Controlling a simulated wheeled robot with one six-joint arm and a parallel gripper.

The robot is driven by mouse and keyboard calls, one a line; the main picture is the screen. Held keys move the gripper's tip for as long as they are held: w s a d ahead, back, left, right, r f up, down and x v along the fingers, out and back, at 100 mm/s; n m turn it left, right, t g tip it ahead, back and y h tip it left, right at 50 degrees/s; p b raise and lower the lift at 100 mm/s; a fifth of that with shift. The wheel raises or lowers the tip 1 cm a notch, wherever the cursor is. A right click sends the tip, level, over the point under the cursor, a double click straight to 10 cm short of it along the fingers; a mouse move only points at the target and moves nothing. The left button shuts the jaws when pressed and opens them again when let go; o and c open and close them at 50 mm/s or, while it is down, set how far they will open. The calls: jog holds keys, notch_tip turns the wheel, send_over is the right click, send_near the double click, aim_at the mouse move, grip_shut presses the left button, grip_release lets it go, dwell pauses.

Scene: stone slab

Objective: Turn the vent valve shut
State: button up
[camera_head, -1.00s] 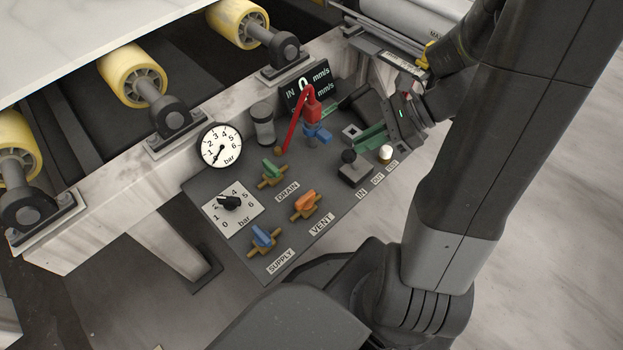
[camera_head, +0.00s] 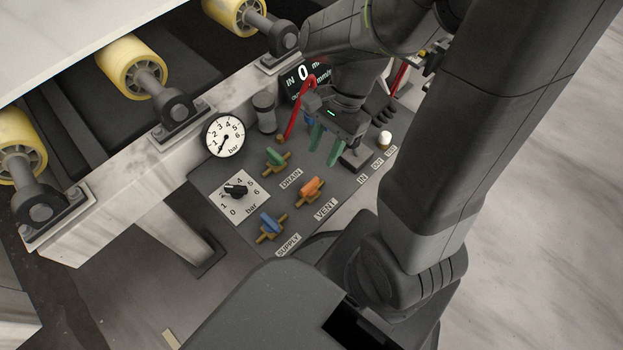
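The vent valve (camera_head: 311,189) has an orange handle on a brass body, beside the VENT label (camera_head: 326,209) on the grey panel. Its handle lies roughly in line with the brass body. My gripper (camera_head: 324,146) hangs above the panel, up and slightly right of the vent valve and apart from it. Its two green fingers are spread, with nothing seen between them. It partly covers the red lever and the black-knobbed control behind it.
The green drain valve (camera_head: 275,158) and blue supply valve (camera_head: 269,224) sit close by, handles across their bodies.

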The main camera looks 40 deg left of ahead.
aim_at(310, 184)
jog(key=b+x, duration=0.3)
jog(key=x, duration=0.6)
jog(key=shift+f, duration=0.35)
jog(key=shift+c, duration=0.4)
grip_shut()
